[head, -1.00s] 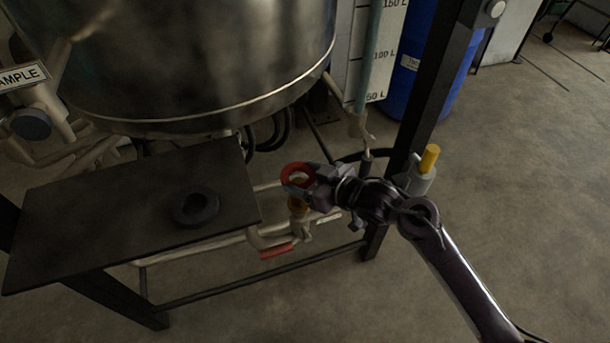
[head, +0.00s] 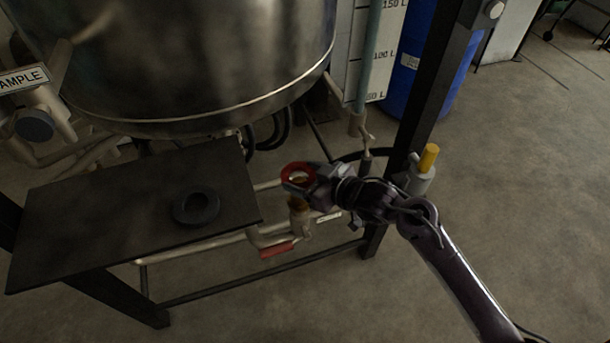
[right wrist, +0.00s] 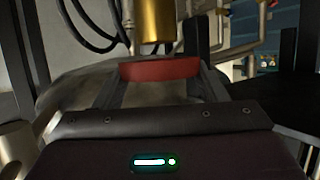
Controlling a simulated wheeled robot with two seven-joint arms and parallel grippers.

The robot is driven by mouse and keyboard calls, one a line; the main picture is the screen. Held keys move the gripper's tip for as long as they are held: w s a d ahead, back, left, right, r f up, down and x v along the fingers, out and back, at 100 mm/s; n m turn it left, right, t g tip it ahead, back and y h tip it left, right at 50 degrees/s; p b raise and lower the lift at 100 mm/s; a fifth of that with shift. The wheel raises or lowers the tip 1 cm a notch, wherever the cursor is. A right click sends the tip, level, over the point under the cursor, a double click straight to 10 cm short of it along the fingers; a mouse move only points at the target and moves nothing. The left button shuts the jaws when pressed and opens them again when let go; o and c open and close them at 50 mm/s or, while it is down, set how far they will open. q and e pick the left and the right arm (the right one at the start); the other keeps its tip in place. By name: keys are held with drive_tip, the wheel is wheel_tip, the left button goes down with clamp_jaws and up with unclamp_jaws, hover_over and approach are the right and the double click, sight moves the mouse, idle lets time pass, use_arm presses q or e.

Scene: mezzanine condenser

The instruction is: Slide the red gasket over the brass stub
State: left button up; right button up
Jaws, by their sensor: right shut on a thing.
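The red gasket (head: 298,176) is a ring at the tip of my right gripper (head: 308,177), which is shut on it. It also shows edge-on between the fingers in the right wrist view (right wrist: 160,69). The brass stub (head: 299,204) shows just below the gasket in the head view, above pale pipework. In the right wrist view the brass stub (right wrist: 155,22) comes in from the top edge, and its end shows a small gap from the gasket in the picture. The gasket appears roughly in line with the stub and off its end. My left gripper is not in view.
A dark plate (head: 90,215) with a black ring (head: 196,206) on it stands at the left. A steel vessel (head: 200,60) hangs above. A red-handled valve (head: 277,251) is below the stub. A dark frame post (head: 430,90) and a yellow-topped fitting (head: 429,158) are right.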

drive_tip(key=shift+p, duration=0.35)
drive_tip(key=shift+f+b, duration=1.5)
drive_tip(key=shift+f, duration=1.1)
drive_tip(key=shift+s+d+f+b, duration=0.1)
drive_tip(key=shift+d+f+b, duration=0.05)
drive_tip(key=shift+f+b, duration=0.2)
